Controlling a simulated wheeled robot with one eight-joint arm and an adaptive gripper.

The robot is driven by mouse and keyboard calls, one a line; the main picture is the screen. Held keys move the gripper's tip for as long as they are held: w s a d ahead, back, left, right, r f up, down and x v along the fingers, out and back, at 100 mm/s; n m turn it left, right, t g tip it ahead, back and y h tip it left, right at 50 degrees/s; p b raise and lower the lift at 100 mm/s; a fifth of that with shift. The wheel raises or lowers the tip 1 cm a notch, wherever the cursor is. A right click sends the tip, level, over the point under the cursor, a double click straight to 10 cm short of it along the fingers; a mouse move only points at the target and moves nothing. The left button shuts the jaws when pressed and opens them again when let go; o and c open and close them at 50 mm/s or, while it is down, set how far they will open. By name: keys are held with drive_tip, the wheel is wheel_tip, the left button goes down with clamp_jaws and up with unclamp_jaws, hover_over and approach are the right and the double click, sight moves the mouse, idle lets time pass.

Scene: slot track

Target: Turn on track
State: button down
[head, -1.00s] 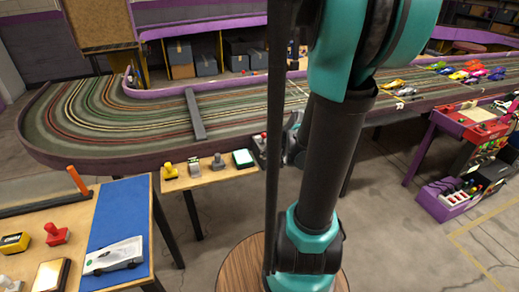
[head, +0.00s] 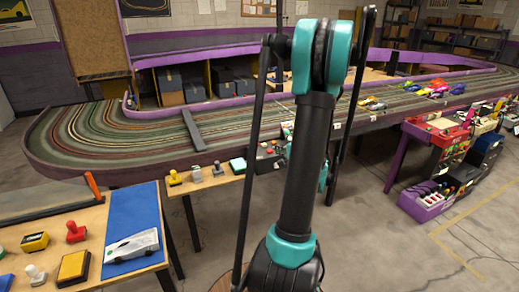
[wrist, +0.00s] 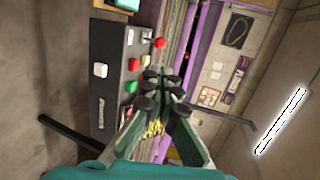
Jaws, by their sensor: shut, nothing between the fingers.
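The slot track (head: 185,160) curves across the head view, with several coloured cars (head: 437,88) on its right side. A black control box (head: 268,158) stands at the track's near edge, partly hidden by my arm. In the wrist view a black control box (wrist: 112,72) appears turned on its side, with a red knob (wrist: 160,43), a white button (wrist: 100,70), a green button (wrist: 131,87) and other red buttons. My gripper (wrist: 158,90) is shut and empty, its fingertips overlapping the box's right edge in that view. I cannot tell whether it touches the box.
A wooden table (head: 90,225) at lower left holds a blue mat, a white car (head: 131,245) and several stamp-like items. A small bench (head: 203,183) with more of them stands before the track. A red machine (head: 435,138) stands at right. Open floor lies at lower right.

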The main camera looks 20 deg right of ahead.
sight(258, 143)
drive_tip(key=x, duration=1.4)
drive_tip(key=shift+w+r+g, duration=0.45)
drive_tip(key=shift+w+g, duration=0.05)
drive_tip(key=shift+g, duration=0.4)
drive_tip(key=shift+w+r+g, duration=0.25)
drive_tip(key=shift+w+g, duration=0.2)
drive_tip(key=shift+g, duration=0.15)
drive_tip(key=shift+w+r+g, duration=0.3)
drive_tip(key=shift+w+g, duration=0.15)
drive_tip(key=shift+g, duration=0.15)
drive_tip(key=shift+w+r+g, duration=0.15)
drive_tip(key=shift+w+g, duration=0.4)
drive_tip(key=shift+g, duration=0.05)
drive_tip(key=shift+w+r+g, duration=0.15)
drive_tip(key=shift+w+g, duration=0.35)
drive_tip(key=shift+g, duration=0.1)
drive_tip(key=shift+w+m+g+h, duration=0.3)
drive_tip(key=shift+w+g, duration=0.45)
drive_tip(key=shift+g, duration=0.25)
drive_tip(key=shift+s, duration=0.1)
drive_tip(key=shift+r, duration=0.15)
drive_tip(key=shift+r, duration=0.65)
